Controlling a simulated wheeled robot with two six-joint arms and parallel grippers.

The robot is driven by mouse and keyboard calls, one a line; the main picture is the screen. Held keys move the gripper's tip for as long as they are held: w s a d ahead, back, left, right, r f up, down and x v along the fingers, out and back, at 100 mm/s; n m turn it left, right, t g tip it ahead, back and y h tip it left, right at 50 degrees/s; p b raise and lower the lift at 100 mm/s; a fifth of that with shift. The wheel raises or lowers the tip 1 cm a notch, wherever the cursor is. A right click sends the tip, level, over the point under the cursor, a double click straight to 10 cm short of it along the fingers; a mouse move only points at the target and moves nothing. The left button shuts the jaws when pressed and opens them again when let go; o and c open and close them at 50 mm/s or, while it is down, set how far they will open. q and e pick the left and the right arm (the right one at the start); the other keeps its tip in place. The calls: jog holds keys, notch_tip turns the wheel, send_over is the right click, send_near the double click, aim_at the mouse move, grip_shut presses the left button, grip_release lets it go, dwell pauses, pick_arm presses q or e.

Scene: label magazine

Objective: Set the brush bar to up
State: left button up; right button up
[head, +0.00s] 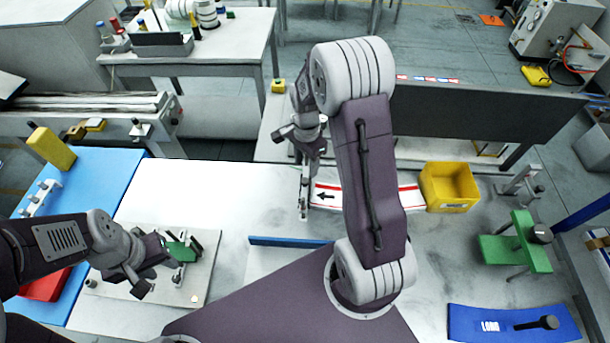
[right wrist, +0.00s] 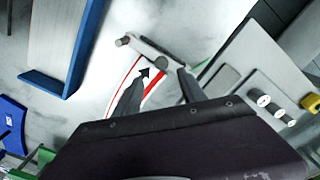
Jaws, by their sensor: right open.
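The grey bar at the label strip's end, which I take as the brush bar (head: 303,196), stands under my right gripper (head: 302,149) in the head view. In the right wrist view the bar (right wrist: 148,47) lies across the strip, with round knobs on it. My right gripper (right wrist: 160,88) is open, its fingers on either side of the red-edged white label strip (right wrist: 152,82), just short of the bar. I cannot tell whether they touch it. The bar's setting is not clear. My left gripper (head: 160,276) is open above a pale plate, beside a green block (head: 181,250).
A yellow bin (head: 449,187) stands at the strip's right end. A blue-edged panel (head: 288,241) lies in front. A green stand (head: 518,245) and a blue tray (head: 480,324) are at the right. The white table left of the strip is clear.

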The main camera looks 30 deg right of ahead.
aim_at(305, 180)
jog(key=f, duration=0.3)
jog(key=shift+w+a+f+p, duration=0.25)
jog(key=shift+a+f+p, duration=0.05)
jog(key=shift+f+p, duration=0.1)
jog(key=f, duration=0.4)
jog(key=shift+s+d+p, duration=0.15)
jog(key=shift+d+p, duration=0.15)
jog(key=shift+p, duration=0.1)
pick_arm(q)
jog(key=shift+w+a+r, duration=0.15)
jog(key=shift+w+r, duration=0.05)
jog(key=shift+r, duration=0.65)
pick_arm(e)
jog(key=shift+a+f, duration=0.1)
jog(key=shift+a, duration=0.1)
jog(key=shift+c, duration=1.3)
grip_shut()
